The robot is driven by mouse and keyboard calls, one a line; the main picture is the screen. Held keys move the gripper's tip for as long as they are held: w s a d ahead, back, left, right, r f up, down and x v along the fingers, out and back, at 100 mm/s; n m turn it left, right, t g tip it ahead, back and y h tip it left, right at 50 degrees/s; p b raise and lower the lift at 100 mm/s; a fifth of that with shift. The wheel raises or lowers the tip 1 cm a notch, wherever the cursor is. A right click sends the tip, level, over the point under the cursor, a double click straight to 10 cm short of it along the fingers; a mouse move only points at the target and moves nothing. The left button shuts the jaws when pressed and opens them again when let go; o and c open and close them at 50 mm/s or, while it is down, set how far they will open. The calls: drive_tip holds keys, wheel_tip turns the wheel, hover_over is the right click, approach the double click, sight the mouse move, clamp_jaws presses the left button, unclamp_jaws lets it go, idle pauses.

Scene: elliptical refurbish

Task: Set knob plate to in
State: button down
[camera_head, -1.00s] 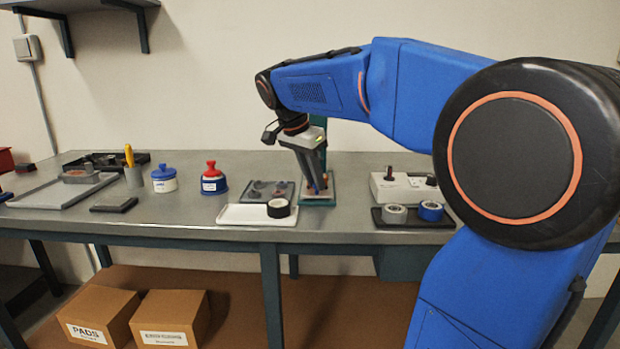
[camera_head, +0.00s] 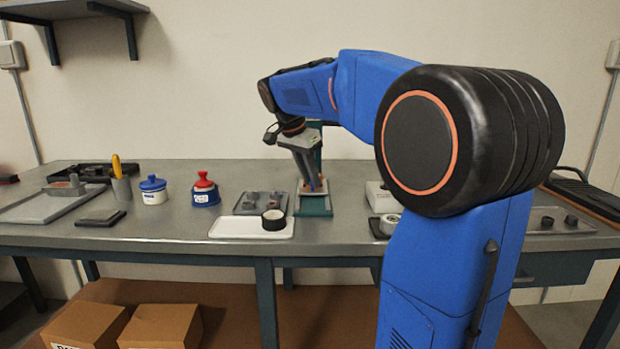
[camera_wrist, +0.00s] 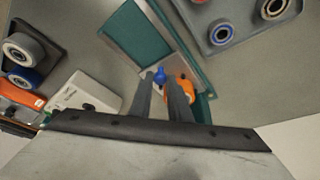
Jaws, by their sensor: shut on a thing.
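My gripper (camera_head: 314,187) points down at the green fixture (camera_head: 315,210) near the middle of the bench. In the wrist view the green fixture (camera_wrist: 138,38) has a pale plate (camera_wrist: 148,77) beside its raised green part.
A white tray (camera_head: 225,228) with a dark-rimmed roll (camera_head: 274,219) lies left of the fixture, before a grey tray (camera_head: 249,203). A pale box (camera_head: 378,196) stands to its right, partly behind my arm. Blue-lidded (camera_head: 153,190) and red-lidded (camera_head: 205,190) jars stand farther left.

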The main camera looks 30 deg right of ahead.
drive_tip(key=shift+w+d+r, duration=0.1)
drive_tip(key=shift+w, duration=0.1)
drive_tip(key=c, duration=1.9)
unclamp_jaws()
drive_tip(key=shift+c, duration=0.2)
drive_tip(key=v, duration=1.7)
drive_tip(key=shift+s+r, duration=0.15)
